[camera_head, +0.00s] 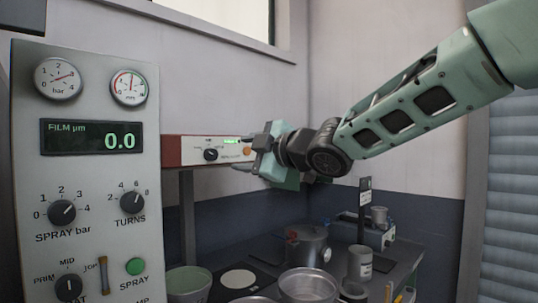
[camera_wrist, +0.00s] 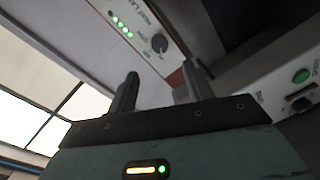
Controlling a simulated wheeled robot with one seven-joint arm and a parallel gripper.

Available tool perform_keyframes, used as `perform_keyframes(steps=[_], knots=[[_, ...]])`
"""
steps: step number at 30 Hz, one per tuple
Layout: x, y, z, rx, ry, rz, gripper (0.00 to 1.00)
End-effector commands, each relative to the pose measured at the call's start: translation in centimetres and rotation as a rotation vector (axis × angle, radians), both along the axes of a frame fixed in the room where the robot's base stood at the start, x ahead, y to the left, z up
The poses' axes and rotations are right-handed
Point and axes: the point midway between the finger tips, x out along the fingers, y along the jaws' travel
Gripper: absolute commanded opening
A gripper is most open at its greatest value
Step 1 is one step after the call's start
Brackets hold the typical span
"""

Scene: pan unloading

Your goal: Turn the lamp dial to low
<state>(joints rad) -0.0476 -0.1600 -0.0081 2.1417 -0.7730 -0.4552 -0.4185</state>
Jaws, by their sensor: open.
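A white box with red sides (camera_head: 175,151) sits at the centre-left in the head view and carries a small black dial (camera_head: 210,155), probably the lamp dial, and a lit green indicator (camera_head: 231,141). The dial's labels are too small to read. In the wrist view the dark dial (camera_wrist: 159,43) sits on a white panel with a row of green lights, ahead of my fingers. My gripper (camera_head: 257,152) is at the right end of the box in the head view. In the wrist view my gripper (camera_wrist: 160,88) is open, with nothing between its fingers and the dial apart from them.
A large grey control panel (camera_head: 82,175) with gauges, SPRAY bar and TURNS knobs stands at the left. Below, a dark bench (camera_head: 235,258) holds pots (camera_head: 307,283), a lidded pan (camera_head: 306,243) and containers. A second white panel with a green button (camera_wrist: 301,76) shows at the wrist view's right.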

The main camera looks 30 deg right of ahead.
Motion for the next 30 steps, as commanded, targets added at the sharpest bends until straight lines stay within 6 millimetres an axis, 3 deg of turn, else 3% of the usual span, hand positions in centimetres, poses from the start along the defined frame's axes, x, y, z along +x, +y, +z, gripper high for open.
perform_keyframes(steps=[5, 12, 30], knots=[[-4.0, -1.4, 0.4, 0.0, -0.003, -0.001, 0.51], [-5.8, -2.2, 0.8, 0.0, 0.002, 0.0, 0.51], [-6.4, -2.3, 0.5, 0.0, 0.0, 0.0, 0.51]])
